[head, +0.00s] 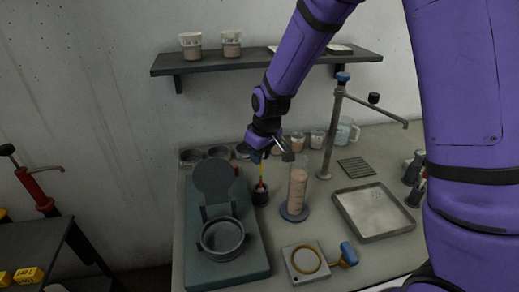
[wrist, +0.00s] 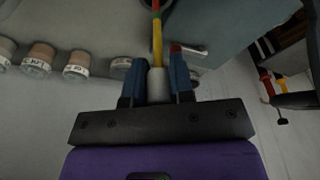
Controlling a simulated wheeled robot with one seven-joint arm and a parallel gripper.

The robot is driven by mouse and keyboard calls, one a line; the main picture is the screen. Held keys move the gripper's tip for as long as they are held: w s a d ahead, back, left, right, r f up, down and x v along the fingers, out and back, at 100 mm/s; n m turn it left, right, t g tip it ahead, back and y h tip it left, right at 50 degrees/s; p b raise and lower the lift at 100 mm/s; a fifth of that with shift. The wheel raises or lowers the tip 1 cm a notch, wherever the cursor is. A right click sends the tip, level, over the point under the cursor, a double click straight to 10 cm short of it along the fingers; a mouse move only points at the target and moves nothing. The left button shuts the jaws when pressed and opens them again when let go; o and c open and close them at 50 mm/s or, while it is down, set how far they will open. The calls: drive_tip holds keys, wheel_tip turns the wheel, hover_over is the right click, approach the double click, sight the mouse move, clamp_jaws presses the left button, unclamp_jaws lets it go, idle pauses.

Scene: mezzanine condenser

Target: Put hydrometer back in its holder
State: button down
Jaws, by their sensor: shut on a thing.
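The hydrometer (head: 261,178) is a thin rod with yellow and red bands, hanging roughly upright below my gripper (head: 266,157). In the wrist view, my gripper (wrist: 158,74) is shut with its blue fingers on either side of the pale grey end of the hydrometer (wrist: 157,42). A small dark cup (head: 261,197), which looks like the holder, stands on the bench just below the rod. Part of a dark round rim (wrist: 152,4) shows at the far end of the rod. I cannot tell whether the lower tip is inside the cup or above it.
A teal device with a raised round lid (head: 213,180) stands left of the cup. A tall core cylinder (head: 297,190) on a blue base stands close on the right. A metal tray (head: 374,211) lies farther right. Several small jars line the back.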

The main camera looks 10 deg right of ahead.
drive_tip(key=shift+f, duration=0.15)
drive_tip(key=c, duration=0.9)
unclamp_jaws()
drive_tip(key=v, duration=1.1)
drive_tip(key=s+d+r+m+t, duration=0.2)
drive_tip(key=s+d+r+m, duration=0.1)
drive_tip(key=s+d+r, duration=0.65)
drive_tip(key=s+d+r+m, duration=0.1)
drive_tip(key=s+d+r, duration=0.1)
drive_tip(key=s, duration=0.6)
drive_tip(key=s+d+r+m+t+h, duration=0.1)
drive_tip(key=s+d+r+m, duration=0.1)
drive_tip(key=s, duration=0.6)
drive_tip(key=shift+s+d+r+m, duration=0.3)
drive_tip(key=shift+d+r, duration=0.2)
drive_tip(key=shift+d, duration=0.2)
